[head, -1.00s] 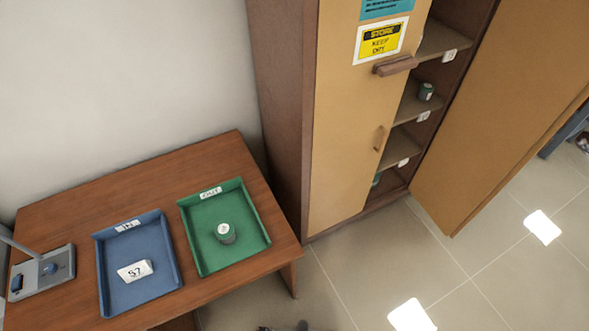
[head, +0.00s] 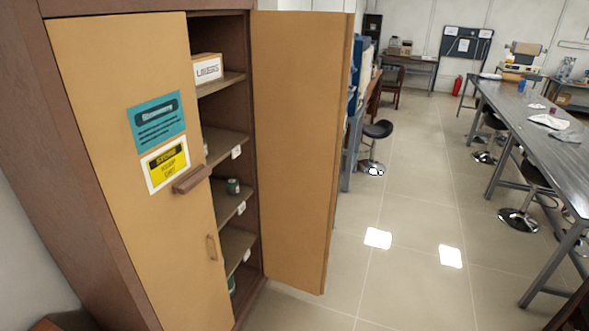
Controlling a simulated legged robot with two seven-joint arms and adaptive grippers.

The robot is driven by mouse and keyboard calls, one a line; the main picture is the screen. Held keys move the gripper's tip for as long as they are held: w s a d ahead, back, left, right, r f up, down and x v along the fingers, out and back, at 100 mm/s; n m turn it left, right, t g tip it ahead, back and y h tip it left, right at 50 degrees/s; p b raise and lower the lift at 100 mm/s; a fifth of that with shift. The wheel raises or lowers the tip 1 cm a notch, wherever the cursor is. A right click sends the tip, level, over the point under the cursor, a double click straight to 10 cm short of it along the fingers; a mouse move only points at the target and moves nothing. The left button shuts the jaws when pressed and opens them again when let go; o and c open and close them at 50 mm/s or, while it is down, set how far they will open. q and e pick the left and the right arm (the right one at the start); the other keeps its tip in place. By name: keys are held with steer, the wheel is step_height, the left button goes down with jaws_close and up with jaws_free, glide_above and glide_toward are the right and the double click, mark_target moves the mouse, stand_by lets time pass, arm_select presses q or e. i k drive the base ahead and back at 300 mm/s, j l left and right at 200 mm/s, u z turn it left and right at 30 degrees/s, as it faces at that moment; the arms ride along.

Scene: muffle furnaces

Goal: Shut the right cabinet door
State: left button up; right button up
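The right cabinet door (head: 295,150) is a tan panel standing wide open, swung out from the right side of the brown cabinet (head: 75,150). The left cabinet door (head: 120,90) is shut and carries a teal sign, a yellow warning sign and a small handle (head: 211,247). A brown block-like piece (head: 192,179) sticks out near its right edge. Open shelves (head: 225,147) show between the two doors. Neither of my grippers is in the head view.
A box with a label (head: 207,69) and a small dark green container (head: 233,187) sit on the shelves. The tiled floor (head: 400,215) right of the open door is clear. A long grey table (head: 530,120) with stools (head: 520,220) stands further right.

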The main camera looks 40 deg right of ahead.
mark_target(301, 60)
steer(key=i+l+u, duration=0.1)
steer(key=l+u, duration=0.2)
steer(key=l, duration=1.2)
steer(key=l+u, duration=0.35)
steer(key=l, duration=1.15)
steer(key=i+l+u, duration=0.1)
steer(key=l+u, duration=0.15)
steer(key=l, duration=0.8)
steer(key=l+u, duration=0.3)
steer(key=l, duration=0.7)
steer(key=k+l+u, duration=0.25)
steer(key=l, duration=0.8)
steer(key=i, duration=0.1)
